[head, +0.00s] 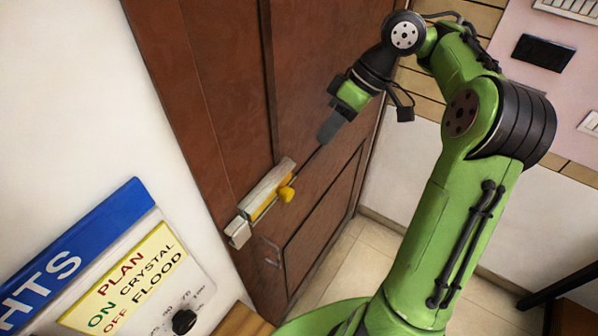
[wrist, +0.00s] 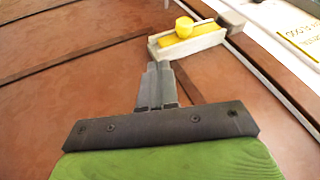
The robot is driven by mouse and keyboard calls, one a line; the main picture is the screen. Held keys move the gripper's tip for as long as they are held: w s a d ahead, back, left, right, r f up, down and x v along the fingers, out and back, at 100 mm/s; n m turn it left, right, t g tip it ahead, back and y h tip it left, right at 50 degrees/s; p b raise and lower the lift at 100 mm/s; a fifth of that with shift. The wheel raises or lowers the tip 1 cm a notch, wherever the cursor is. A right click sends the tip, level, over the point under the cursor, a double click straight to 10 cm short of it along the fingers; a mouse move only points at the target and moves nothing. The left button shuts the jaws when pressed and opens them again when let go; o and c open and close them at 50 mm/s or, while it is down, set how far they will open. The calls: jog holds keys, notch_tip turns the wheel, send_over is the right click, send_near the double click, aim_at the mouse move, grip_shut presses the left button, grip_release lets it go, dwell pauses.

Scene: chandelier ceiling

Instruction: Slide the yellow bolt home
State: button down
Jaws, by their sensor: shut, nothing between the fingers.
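The yellow bolt (head: 263,206) lies in a pale housing (head: 270,180) on the brown door, with a round yellow knob (head: 286,194) standing out from it. In the wrist view the yellow bolt (wrist: 170,40) and its knob (wrist: 184,27) show at the top, in the pale housing (wrist: 205,40). A separate pale block (head: 238,232) sits at the housing's lower left end; it also shows as a grey-brown block in the wrist view (wrist: 232,21). My gripper (head: 328,130) is shut and empty, above and to the right of the knob and apart from it.
The brown door (head: 225,90) has raised panel mouldings. A white wall with a blue sign (head: 75,255), a yellow label (head: 125,275) and a black dial (head: 184,321) is at the left. Tiled floor (head: 345,265) shows below the door.

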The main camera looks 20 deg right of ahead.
aim_at(283, 194)
jog(key=s+a+f+b, duration=0.1)
jog(key=a+f+b, duration=0.2)
jog(key=a+f, duration=0.3)
notch_tip(283, 194, down, 2)
jog(key=shift+s+a+f+b, duration=0.1)
jog(key=shift+s+a+b, duration=0.2)
jog(key=shift+s+b, duration=0.1)
jog(key=s+a, duration=0.1)
jog(key=a, duration=0.1)
jog(key=s+a, duration=0.2)
jog(key=shift+s+a+b, duration=0.3)
jog(key=shift+a+b, duration=0.1)
jog(key=shift+w+d, duration=0.15)
jog(key=shift+d, duration=0.05)
jog(key=shift+a, duration=0.1)
